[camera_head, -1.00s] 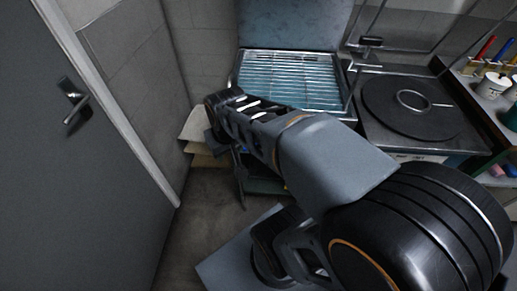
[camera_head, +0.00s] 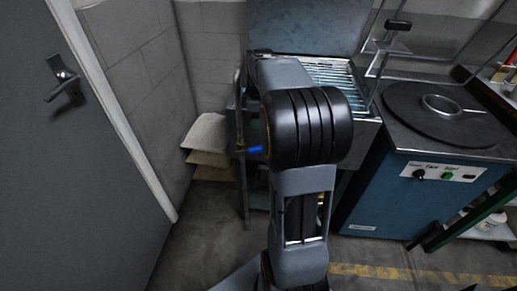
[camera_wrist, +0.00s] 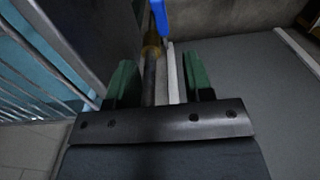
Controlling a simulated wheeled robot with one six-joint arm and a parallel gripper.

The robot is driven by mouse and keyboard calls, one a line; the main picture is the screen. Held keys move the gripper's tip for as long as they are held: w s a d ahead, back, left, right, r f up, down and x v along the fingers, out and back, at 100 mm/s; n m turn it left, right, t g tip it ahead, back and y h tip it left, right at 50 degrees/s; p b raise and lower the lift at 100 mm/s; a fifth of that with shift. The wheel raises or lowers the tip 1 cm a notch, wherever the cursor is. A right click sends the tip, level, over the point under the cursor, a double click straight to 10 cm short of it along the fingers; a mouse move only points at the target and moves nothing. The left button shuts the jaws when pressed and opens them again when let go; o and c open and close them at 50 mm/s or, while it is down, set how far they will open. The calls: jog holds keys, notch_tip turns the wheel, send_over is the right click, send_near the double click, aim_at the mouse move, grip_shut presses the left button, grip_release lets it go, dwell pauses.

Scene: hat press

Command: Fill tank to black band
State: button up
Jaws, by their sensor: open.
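A valve with a blue lever (camera_head: 254,150) and a brass body (camera_head: 241,149) sits on a pipe at the left side of the grated tank (camera_head: 335,75). In the wrist view the blue lever (camera_wrist: 162,16) and brass body (camera_wrist: 151,52) are beyond my fingertips, near the top. My gripper (camera_wrist: 160,72) is open, its green fingers apart. The grey pipe (camera_wrist: 149,82) and a pale strip (camera_wrist: 173,75) show in the gap between them. In the head view my arm hides the gripper and much of the tank. I cannot make out a black band or a water level.
A blue cabinet (camera_head: 400,195) with knobs and a round black plate (camera_head: 438,112) stands to the right. A grey door (camera_head: 70,200) is at far left. The floor between door and tank is clear.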

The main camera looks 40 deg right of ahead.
aim_at(258, 147)
notch_tip(258, 147, down, 12)
jog(key=b, duration=0.3)
jog(key=shift+f, duration=0.15)
grip_shut()
dwell(0.5)
